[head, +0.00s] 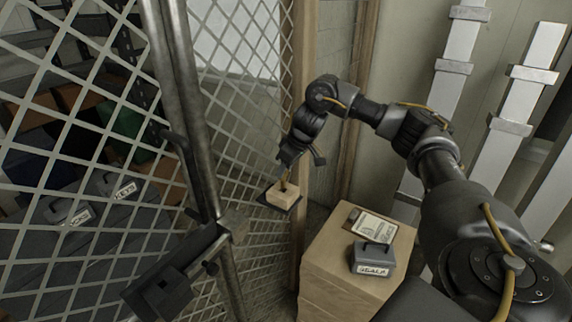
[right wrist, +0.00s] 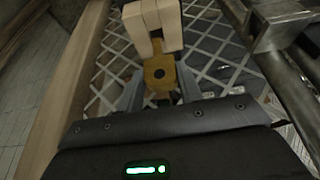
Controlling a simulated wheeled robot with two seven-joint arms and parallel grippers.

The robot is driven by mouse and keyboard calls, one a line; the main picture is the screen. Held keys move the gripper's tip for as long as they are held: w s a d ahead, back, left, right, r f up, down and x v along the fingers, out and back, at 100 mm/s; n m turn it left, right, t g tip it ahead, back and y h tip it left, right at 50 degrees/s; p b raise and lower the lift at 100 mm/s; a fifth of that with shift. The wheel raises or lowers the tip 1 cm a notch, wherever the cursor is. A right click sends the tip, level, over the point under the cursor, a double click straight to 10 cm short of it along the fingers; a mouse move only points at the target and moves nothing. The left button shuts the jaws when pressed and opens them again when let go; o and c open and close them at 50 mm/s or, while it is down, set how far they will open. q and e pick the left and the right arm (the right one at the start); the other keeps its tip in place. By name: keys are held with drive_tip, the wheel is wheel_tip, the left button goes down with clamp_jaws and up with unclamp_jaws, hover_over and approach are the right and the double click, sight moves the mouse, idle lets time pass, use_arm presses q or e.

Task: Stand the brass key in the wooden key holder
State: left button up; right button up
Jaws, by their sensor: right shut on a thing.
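The wooden key holder (head: 283,197) is a pale block on a small dark shelf (head: 268,200) beside the mesh fence. My right gripper (head: 287,174) is above it, pointing down, shut on the brass key (head: 285,185). In the right wrist view, the brass key (right wrist: 160,76), with a round hole in its head, sits between the fingers of the right gripper (right wrist: 159,92). Its far end meets the pale holder (right wrist: 152,22), at the slot between the holder's blocks. I cannot tell how deep the key reaches into the slot. My left gripper is not in view.
A wooden cabinet (head: 335,262) at lower centre carries a clipboard (head: 373,226) and a grey labelled box (head: 374,258). A mesh gate with a metal post (head: 187,110) and dark lock (head: 165,287) stands left. A wooden post (head: 303,60) rises near the holder.

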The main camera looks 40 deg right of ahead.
drive_tip(key=shift+f+b, duration=0.55)
drive_tip(key=shift+f, duration=1.5)
drive_tip(key=o, duration=1.2)
drive_tip(key=shift+c, duration=0.2)
drive_tip(key=shift+s+r, duration=0.15)
drive_tip(key=shift+r, duration=0.25)
drive_tip(key=p+v, duration=0.1)
drive_tip(key=v, duration=0.9)
drive_tip(key=shift+p, duration=0.35)
